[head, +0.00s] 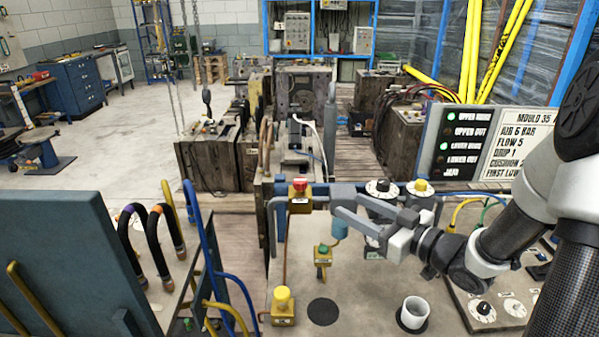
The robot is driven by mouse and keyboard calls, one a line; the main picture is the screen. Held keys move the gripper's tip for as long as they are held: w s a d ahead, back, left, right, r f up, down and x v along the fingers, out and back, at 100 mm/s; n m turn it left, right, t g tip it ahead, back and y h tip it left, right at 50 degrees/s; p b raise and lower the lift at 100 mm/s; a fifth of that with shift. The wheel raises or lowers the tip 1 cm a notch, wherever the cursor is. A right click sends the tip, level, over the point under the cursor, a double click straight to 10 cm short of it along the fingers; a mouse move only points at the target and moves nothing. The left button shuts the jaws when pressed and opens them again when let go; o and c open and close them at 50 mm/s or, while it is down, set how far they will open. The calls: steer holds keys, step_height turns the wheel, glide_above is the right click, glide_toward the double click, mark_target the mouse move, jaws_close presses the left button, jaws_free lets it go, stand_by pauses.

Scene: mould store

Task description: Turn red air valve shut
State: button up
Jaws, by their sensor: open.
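A red knob (300,184) sits on a small yellow-and-white box at the back edge of the panel, left of centre. It is the only clearly red control I see; I cannot tell whether it is the air valve or how far it is turned. My gripper (338,202) reaches in from the right with its two grey fingers apart and nothing between them. Its fingertips are a little to the right of the red knob in the picture and look apart from it. The depth between them is hard to judge.
On the panel (372,292) stand a yellow knob (283,298), a green button (322,250), another yellow knob (420,187), a black dial (381,187) and a white cup (414,312). A sign board (480,143) stands behind my arm. Blue hoses (200,235) rise at left.

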mark_target(305, 184)
steer(key=shift+y, duration=0.8)
steer(key=x, duration=1.6)
steer(key=shift+s+a+r+p, duration=0.1)
steer(key=shift+a+p, duration=0.25)
steer(key=shift+a, duration=0.35)
steer(key=shift+c, duration=0.4)
steer(key=c, duration=1)
